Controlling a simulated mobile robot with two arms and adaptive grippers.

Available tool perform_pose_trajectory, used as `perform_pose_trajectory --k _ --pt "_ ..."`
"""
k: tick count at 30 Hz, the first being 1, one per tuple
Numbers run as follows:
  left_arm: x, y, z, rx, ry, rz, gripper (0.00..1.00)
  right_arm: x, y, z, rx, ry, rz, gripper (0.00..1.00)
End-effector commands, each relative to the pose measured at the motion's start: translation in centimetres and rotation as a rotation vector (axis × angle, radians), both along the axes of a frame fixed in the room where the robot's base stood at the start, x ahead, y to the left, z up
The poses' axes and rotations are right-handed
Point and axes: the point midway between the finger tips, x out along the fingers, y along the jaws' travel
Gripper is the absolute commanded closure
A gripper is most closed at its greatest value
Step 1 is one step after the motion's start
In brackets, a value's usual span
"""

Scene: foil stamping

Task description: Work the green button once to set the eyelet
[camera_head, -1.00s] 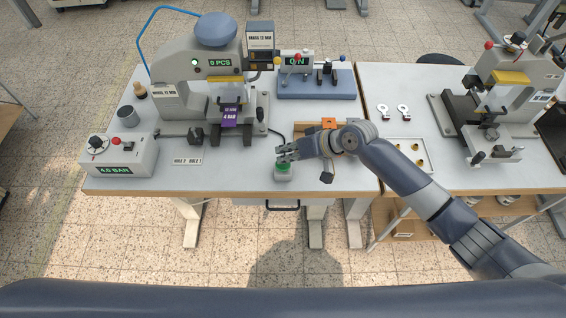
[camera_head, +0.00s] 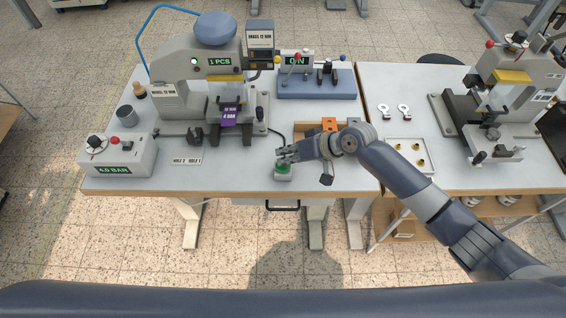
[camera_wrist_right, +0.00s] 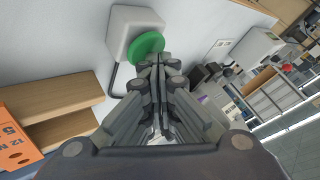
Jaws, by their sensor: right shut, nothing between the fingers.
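The green button (camera_head: 283,167) sits on a small white box (camera_head: 283,177) near the front edge of the left table. My right gripper (camera_head: 284,155) is shut and empty, its fingertips just above or at the button. In the right wrist view the button (camera_wrist_right: 147,47) shows right beyond the closed fingertips (camera_wrist_right: 158,62); whether they touch it I cannot tell. The eyelet press (camera_head: 206,75) stands behind to the left, with a purple tag (camera_head: 231,114) under its head. Its display (camera_head: 219,62) reads 1 PCS. My left gripper is not in view.
A pressure box (camera_head: 122,157) reading 4.0 BAR stands at the left. An orange-marked wooden holder (camera_head: 328,124) is close behind my right wrist. A second press (camera_head: 497,100) and a white tray (camera_head: 411,154) with small brass parts are on the right table.

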Motion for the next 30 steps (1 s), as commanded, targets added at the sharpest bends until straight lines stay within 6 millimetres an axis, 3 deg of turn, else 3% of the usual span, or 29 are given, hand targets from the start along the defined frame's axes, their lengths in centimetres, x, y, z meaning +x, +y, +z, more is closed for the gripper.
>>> perform_pose_trajectory --k 9,21,30 --pt "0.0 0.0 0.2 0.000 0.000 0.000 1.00 -0.1 0.0 0.0 -0.002 0.003 0.001 1.00" --pt "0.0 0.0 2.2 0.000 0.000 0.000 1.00 -0.1 0.0 2.1 -0.001 0.002 0.002 1.00" --pt "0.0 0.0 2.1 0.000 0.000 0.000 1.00 -0.1 0.0 2.1 -0.001 0.001 0.001 1.00"
